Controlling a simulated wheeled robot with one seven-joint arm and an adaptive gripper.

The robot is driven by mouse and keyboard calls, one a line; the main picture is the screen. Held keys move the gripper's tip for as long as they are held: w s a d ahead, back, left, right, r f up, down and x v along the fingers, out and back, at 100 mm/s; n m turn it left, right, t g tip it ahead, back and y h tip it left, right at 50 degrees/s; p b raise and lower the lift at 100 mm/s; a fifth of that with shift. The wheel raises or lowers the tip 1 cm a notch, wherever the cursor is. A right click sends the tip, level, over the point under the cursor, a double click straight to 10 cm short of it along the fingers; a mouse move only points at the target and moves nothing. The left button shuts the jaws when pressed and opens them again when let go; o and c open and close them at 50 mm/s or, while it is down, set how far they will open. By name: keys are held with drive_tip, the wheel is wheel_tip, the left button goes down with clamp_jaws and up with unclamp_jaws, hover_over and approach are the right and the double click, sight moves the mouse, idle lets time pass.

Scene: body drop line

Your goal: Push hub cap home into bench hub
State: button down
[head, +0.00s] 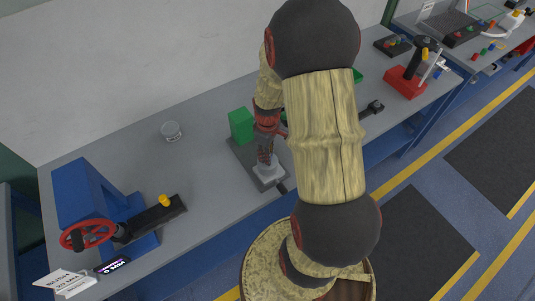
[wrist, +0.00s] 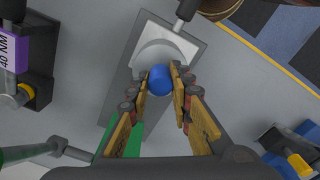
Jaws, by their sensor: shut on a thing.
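My gripper (wrist: 160,85) is shut on a blue round piece (wrist: 160,80), which looks like the hub cap or its knob. It sits directly over the pale bench hub (wrist: 182,46), a light block with a grey rounded face on a dark grey base plate (wrist: 123,85). In the head view my gripper (head: 264,160) points down at the pale hub (head: 268,173) on the bench; the blue piece is hidden there. I cannot tell whether the cap is seated in the hub or just above it.
A green block (head: 241,125) stands behind the hub on its plate. A dark handle (wrist: 186,10) is at the hub's front edge. A red box (head: 405,82) is farther right.

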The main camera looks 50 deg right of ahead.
drive_tip(key=c, duration=1.6)
unclamp_jaws()
drive_tip(key=shift+o, duration=0.3)
wheel_tip(320, 180, up, 12)
